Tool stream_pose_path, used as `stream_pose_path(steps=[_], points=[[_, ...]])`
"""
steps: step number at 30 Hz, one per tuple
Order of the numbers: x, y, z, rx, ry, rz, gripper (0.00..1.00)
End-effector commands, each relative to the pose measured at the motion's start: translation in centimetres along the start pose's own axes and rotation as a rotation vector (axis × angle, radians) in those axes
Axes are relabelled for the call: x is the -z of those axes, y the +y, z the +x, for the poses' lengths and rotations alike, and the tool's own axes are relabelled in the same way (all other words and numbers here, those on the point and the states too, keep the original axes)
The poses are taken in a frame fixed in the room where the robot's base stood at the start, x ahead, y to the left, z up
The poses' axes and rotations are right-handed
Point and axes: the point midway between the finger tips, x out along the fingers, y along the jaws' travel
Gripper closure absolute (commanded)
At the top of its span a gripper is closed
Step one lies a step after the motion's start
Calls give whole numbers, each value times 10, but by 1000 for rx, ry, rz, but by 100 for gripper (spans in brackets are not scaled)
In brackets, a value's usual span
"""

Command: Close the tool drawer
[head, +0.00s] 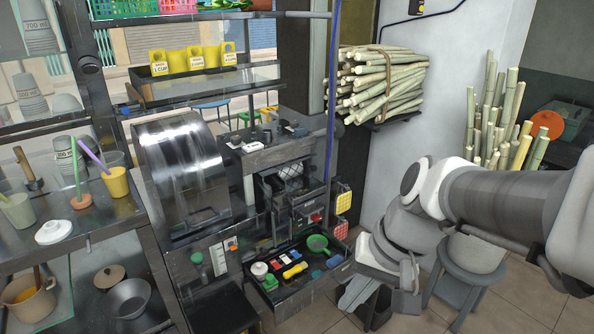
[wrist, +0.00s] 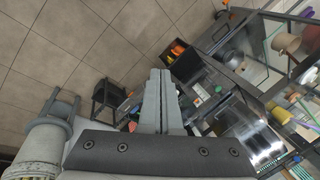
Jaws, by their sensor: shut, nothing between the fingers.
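The tool drawer (head: 300,283) is pulled out at the front of the press, below its machinery. It holds a green strainer, a yellow-handled tool, a white round piece and several small coloured items. My gripper (wrist: 160,73) is shut and empty, its two fingers pressed together in the wrist view. In the head view my arm's end hangs to the right of the drawer's front corner, apart from it as far as I can see; the fingertips are hard to make out there. In the wrist view my fingers partly hide the drawer area.
A metal shelf (head: 100,222) with cups and pots stands at left. A grey stool (head: 470,270) with a bucket of cane stands at right, behind my arm. Cane bundles (head: 380,82) lie on a wall rack. Tiled floor (wrist: 70,45) is open in the wrist view.

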Motion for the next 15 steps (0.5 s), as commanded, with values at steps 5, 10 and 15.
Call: stream_pose_path(steps=[5,10,15], points=[[16,-8,58,141,-163,158,100],[35,-15,105,288,-292,316,100],[58,-20,151,449,-400,488,100]])
